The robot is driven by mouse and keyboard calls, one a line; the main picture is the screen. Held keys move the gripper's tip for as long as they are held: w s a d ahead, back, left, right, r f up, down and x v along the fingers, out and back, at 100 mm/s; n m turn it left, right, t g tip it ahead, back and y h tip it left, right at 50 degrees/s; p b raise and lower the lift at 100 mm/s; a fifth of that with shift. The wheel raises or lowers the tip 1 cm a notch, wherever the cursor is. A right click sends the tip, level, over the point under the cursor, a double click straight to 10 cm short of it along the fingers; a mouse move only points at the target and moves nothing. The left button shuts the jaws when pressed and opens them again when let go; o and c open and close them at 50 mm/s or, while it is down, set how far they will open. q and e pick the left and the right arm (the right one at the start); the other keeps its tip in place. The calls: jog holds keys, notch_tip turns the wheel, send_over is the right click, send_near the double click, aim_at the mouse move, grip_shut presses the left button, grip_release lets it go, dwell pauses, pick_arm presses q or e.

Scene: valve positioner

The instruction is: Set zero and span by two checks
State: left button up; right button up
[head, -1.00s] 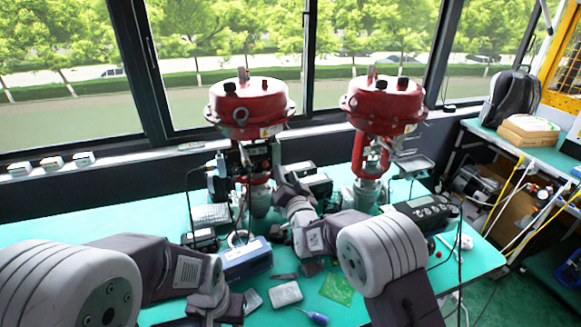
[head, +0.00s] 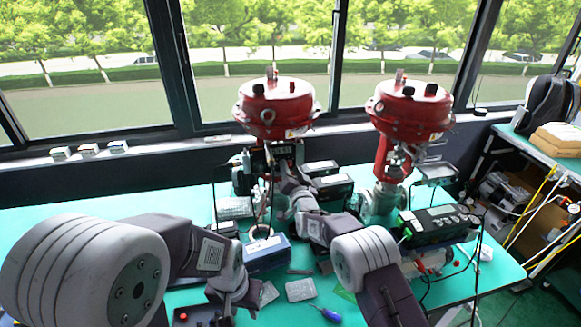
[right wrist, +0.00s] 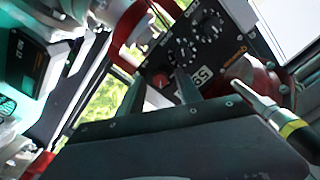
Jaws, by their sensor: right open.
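Two red-topped valves stand at the back of the bench, the left one (head: 275,107) and the right one (head: 408,108).
A blue box (head: 267,255), a grey plate (head: 300,290) and a purple screwdriver (head: 326,313) lie on the green bench. A dark instrument (head: 438,225) with cables stands right of my right arm. A side shelf (head: 548,146) holds boxes and a backpack.

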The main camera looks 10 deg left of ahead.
jog(key=shift+w, duration=0.2)
grip_shut()
